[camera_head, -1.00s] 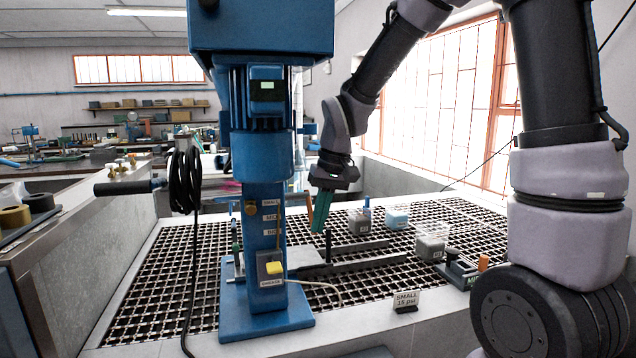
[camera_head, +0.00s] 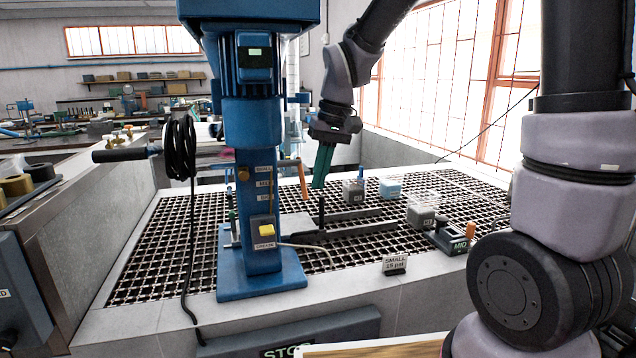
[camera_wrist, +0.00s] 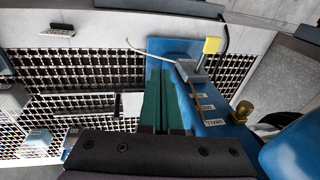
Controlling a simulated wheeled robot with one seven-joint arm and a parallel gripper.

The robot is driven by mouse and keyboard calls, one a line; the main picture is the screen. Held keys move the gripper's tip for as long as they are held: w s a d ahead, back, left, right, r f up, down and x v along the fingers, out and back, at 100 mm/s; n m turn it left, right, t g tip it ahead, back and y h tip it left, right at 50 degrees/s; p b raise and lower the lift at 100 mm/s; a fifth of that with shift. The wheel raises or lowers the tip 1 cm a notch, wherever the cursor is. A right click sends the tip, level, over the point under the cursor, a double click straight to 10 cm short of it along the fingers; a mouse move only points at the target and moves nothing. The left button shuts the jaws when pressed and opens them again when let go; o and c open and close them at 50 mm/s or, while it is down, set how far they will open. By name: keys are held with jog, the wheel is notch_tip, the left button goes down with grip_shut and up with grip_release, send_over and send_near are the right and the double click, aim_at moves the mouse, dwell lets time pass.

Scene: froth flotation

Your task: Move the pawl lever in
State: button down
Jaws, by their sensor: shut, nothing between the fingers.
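A blue machine column (camera_head: 262,215) stands on a blue base. A brass knob (camera_head: 243,174) sits on the column beside small size labels; it also shows in the wrist view (camera_wrist: 243,110). I cannot tell for sure whether this knob or the orange-brown bar (camera_head: 304,182) at the column's right is the pawl lever. My gripper (camera_head: 319,186) is shut and empty, its green fingers pointing down, to the right of the column and apart from the knob. In the wrist view the shut fingers (camera_wrist: 163,75) reach over the blue base, left of the labelled column.
A yellow-topped switch box (camera_head: 266,232) is on the column front, with a pale cable. Black grating (camera_head: 165,250) covers the bench. Grey and blue sample tubs (camera_head: 391,188) and a small sign (camera_head: 395,264) stand to the right. A black handle (camera_head: 120,155) juts left.

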jog(key=s+d+r, duration=0.3)
jog(key=s+r, duration=0.2)
jog(key=s, duration=0.1)
jog(key=shift+r, duration=0.15)
jog(key=s+d+r+m+t, duration=0.2)
jog(key=d+r+m+t, duration=0.1)
jog(key=d, duration=0.4)
jog(key=s+d+r+m+t, duration=0.2)
jog(key=d+r+m+t, duration=0.1)
jog(key=d, duration=0.5)
jog(key=shift+s+r, duration=0.25)
jog(key=shift+r, duration=0.45)
jog(key=shift+d, duration=0.1)
